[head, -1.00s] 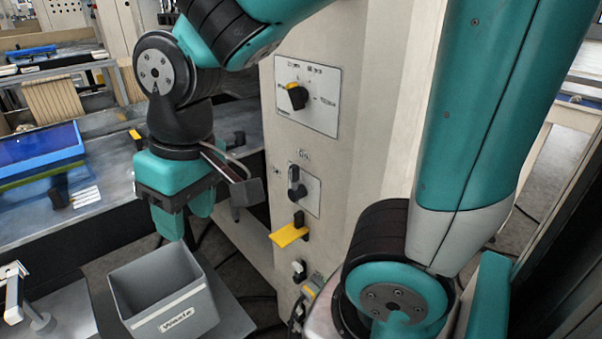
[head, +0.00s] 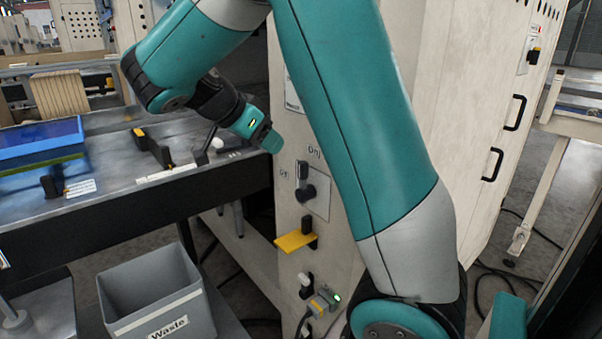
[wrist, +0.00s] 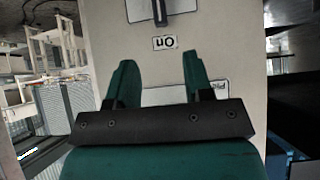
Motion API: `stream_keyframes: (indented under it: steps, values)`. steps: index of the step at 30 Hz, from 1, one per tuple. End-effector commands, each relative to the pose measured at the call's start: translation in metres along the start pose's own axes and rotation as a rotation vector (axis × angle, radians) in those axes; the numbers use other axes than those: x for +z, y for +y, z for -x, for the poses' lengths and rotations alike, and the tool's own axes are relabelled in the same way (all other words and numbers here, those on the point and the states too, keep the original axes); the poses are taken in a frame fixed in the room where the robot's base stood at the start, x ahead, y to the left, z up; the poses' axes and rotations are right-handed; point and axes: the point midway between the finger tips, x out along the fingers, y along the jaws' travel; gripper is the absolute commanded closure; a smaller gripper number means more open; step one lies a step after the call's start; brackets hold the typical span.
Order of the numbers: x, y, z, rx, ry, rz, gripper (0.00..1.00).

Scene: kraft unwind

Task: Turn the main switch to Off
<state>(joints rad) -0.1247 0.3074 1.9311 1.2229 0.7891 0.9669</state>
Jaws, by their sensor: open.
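The main switch (head: 306,186) is a dark lever on a pale plate on the beige cabinet. Its handle stands upright, toward the "On" label (head: 313,153) above it; the "Off" label is to its left. My gripper (head: 270,140) is up and left of the switch, pointing at the cabinet, apart from the lever. In the wrist view the fingers (wrist: 158,66) are spread and empty. There the picture is inverted: the "On" label (wrist: 178,43) is upside down and the switch (wrist: 160,12) is cut by the top edge.
A yellow tab (head: 296,241) sticks out below the switch, with a plugged connector (head: 324,302) lower down. My arm hides most of the upper selector plate. A steel workbench (head: 200,185) is at left, and a grey waste bin (head: 160,295) stands below it.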

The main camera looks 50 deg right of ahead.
Motion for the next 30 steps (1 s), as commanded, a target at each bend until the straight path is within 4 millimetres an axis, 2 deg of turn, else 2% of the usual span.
stream_keyframes:
  steps: [1,6,15,21,30]
  values:
    - [0.0,0.001,-0.014,0.005,0.001,-0.001,0.53]
    - [0.0,0.002,-0.053,0.006,-0.001,0.001,0.53]
    - [0.0,0.001,-0.112,0.004,-0.001,0.002,0.53]
    - [0.001,0.0,-0.13,0.001,-0.002,0.003,0.53]
    - [0.001,0.0,-0.133,-0.001,-0.002,0.003,0.53]
